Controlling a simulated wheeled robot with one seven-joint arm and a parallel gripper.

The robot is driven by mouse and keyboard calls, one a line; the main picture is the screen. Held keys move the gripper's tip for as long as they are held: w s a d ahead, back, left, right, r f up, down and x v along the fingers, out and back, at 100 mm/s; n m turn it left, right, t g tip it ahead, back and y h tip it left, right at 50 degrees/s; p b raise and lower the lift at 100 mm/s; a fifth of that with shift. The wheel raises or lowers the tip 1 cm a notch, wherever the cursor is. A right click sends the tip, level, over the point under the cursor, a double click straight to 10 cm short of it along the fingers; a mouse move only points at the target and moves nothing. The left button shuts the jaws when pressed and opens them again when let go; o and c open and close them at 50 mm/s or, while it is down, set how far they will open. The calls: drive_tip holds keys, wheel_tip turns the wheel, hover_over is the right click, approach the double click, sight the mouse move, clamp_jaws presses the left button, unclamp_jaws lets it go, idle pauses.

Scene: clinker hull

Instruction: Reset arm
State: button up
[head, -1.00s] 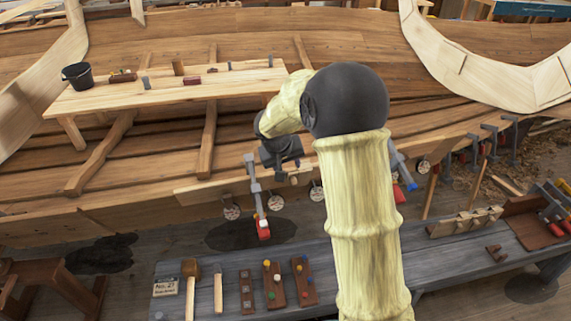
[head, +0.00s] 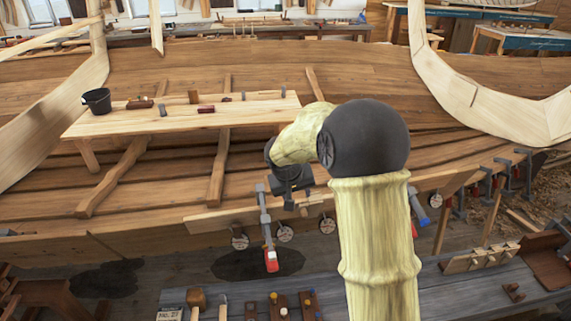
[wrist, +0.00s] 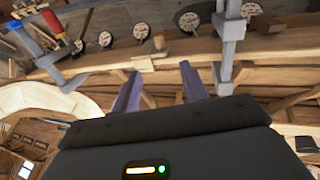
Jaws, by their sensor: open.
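My arm rises through the middle of the head view and bends away toward the hull. My gripper shows in the wrist view (wrist: 160,88), its two dark fingers spread apart with nothing between them. In the head view only its dark wrist body shows beyond the pale arm link, and the fingertips cannot be made out there. A grey clamp with a red pad (head: 266,225) hangs on the hull's lower plank beside the wrist. Several round dials (head: 284,232) hang along that plank.
A plank staging (head: 190,112) lies across the hull with a black bucket (head: 97,101) and small tools. A grey bench (head: 440,290) at the front holds a mallet (head: 196,298) and peg boards. Several clamps (head: 487,185) hang on the right.

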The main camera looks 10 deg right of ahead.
drive_tip(key=shift+s, duration=0.1)
drive_tip(key=s+d+y, duration=0.1)
drive_tip(key=s, duration=1.1)
drive_tip(key=s+d+f+g+y, duration=0.1)
drive_tip(key=s+d, duration=0.1)
drive_tip(key=s, duration=1.1)
drive_tip(key=shift+d+f+m+g+y, duration=0.25)
drive_tip(key=shift+d+m+g+y, duration=0.05)
drive_tip(key=shift+y, duration=0.1)
drive_tip(key=shift+s, duration=0.1)
drive_tip(key=shift+c, duration=0.8)
drive_tip(key=shift+d, duration=0.1)
